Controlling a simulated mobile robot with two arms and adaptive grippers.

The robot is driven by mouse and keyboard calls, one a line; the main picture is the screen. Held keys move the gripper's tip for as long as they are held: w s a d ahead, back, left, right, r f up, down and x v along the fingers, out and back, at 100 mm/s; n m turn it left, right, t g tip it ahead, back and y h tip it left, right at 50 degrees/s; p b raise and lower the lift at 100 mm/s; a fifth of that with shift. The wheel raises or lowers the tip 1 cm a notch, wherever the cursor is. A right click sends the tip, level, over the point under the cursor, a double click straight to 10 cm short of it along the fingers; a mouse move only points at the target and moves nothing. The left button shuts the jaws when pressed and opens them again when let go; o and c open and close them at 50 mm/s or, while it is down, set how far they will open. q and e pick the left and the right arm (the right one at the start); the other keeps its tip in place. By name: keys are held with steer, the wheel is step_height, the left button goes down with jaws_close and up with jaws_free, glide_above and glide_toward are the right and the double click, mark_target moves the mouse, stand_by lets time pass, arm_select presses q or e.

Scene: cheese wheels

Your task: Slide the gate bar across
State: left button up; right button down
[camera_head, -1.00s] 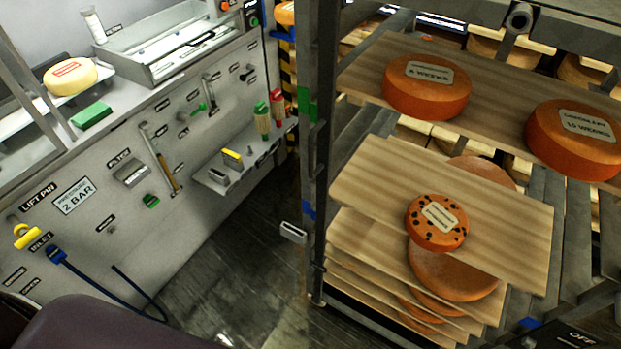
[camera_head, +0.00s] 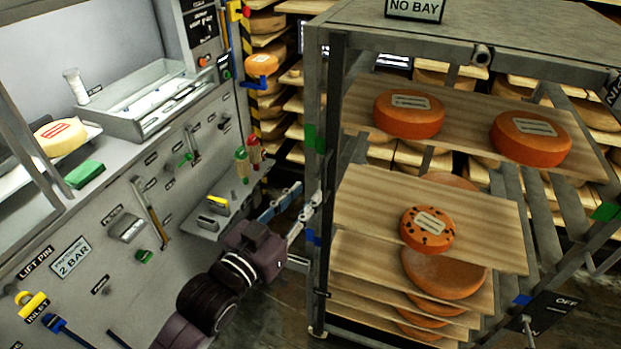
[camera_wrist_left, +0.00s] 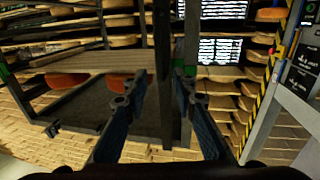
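My left gripper (camera_head: 308,192) reaches in from the lower left, beside the left post of the cheese rack (camera_head: 455,28). Its two fingers are apart and look empty. In the left wrist view the open fingers (camera_wrist_left: 160,75) point at the rack, with a dark upright post (camera_wrist_left: 163,60) showing between them; I cannot tell whether they touch it. A small light-grey block (camera_head: 298,262) sticks out left of the rack's post, below the gripper; it may be the gate bar's end, but the bar itself is not clearly made out. My right gripper is not in view.
The rack holds wooden boards with orange cheese wheels (camera_head: 408,115). Green (camera_head: 310,136) and blue (camera_head: 313,236) marks are on its left post. A grey machine panel (camera_head: 85,225) with levers and a small shelf stands on the left. Dark floor lies between.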

mark_target(322, 177)
arm_select(q)
steer(key=p+x, duration=0.1)
steer(key=x, duration=0.2)
steer(key=p+x, duration=0.1)
steer(key=x, duration=0.3)
steer(key=shift+s+r, duration=0.1)
steer(key=shift+r, duration=0.1)
steer(key=shift+w+d+f, duration=0.1)
steer(key=shift+w+d, duration=0.3)
steer(key=shift+w, duration=0.15)
steer(key=shift+c, duration=0.4)
jaws_close()
